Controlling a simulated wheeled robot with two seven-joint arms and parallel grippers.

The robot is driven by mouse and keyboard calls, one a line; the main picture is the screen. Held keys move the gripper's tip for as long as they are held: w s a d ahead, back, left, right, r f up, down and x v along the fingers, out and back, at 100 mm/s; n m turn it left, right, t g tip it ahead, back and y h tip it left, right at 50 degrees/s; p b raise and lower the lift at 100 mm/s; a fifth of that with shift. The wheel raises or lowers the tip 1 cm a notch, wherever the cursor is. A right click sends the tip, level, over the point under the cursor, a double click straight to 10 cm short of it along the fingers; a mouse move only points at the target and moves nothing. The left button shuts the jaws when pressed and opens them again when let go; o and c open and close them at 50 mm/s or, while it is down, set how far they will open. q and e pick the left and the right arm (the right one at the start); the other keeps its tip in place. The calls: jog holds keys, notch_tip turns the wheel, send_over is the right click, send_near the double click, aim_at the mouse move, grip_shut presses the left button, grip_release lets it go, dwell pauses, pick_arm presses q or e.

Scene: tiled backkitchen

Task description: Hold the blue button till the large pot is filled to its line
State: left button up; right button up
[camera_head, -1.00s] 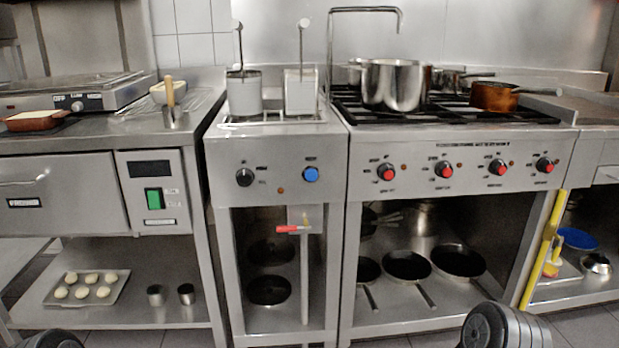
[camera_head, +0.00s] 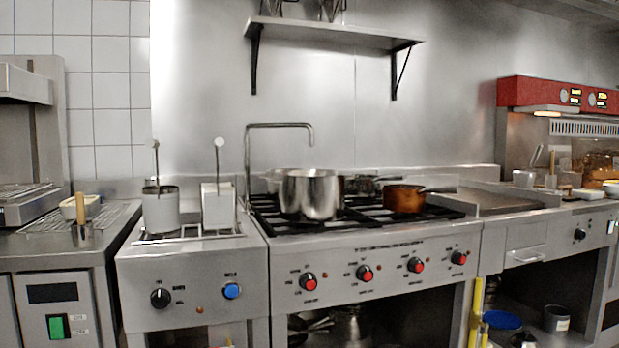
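The blue button (camera_head: 232,291) is on the front panel of the narrow unit left of the stove, to the right of a black knob (camera_head: 160,298). The large steel pot (camera_head: 309,194) stands on the stove's left burners. A metal spout (camera_head: 280,125) rises behind the stove and bends down above the pot. I see no water coming from it. The inside of the pot and its line are hidden from this angle. Neither of my grippers is in view.
A copper pan (camera_head: 403,199) sits on the right burners. Two baskets with upright handles (camera_head: 160,208) stand in the narrow unit. Red knobs (camera_head: 364,273) line the stove front. A shelf (camera_head: 333,29) hangs above. The space before the panels looks clear.

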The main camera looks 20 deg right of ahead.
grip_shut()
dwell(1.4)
